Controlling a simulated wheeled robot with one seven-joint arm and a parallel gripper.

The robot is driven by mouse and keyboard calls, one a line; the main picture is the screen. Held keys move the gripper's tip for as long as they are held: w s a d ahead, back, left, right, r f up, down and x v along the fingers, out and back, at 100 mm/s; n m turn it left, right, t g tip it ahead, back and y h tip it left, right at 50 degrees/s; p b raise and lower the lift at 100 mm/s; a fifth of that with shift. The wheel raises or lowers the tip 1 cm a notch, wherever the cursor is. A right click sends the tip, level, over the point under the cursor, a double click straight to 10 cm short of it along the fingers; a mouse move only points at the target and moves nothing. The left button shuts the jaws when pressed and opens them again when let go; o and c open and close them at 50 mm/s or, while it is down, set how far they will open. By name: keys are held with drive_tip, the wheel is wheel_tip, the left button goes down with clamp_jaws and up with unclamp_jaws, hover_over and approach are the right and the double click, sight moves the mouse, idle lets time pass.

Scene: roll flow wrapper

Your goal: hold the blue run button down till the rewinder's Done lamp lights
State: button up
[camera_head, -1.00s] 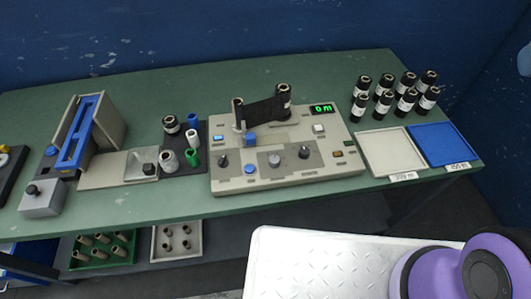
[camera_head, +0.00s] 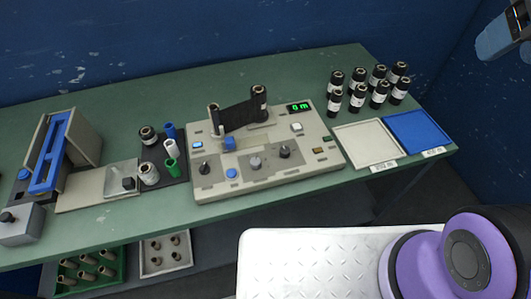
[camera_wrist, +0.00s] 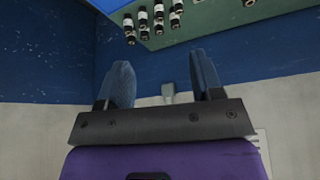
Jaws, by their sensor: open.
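The rewinder (camera_head: 262,175) is a beige machine in the middle of the green bench, with a black web stretched between two spindles. Its green display (camera_head: 299,107) reads 0 m. A round blue button (camera_head: 231,174) is at its front left, and a lit blue square (camera_head: 197,145) is further back. A dull green lamp or key (camera_head: 318,150) and an amber one (camera_head: 327,138) are at its right; their labels are too small to read. My gripper (camera_wrist: 160,62) is open and empty. In the head view only part of it shows at top right, well away from the rewinder.
Several black rolls (camera_head: 378,90) stand behind a white tray (camera_head: 366,145) and a blue tray (camera_head: 420,134). A holder with cores (camera_head: 171,143) and a blue-armed device (camera_head: 50,155) are left of the rewinder. The space above the rewinder's panel looks clear.

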idle(0.4)
clamp_jaws()
idle(1.6)
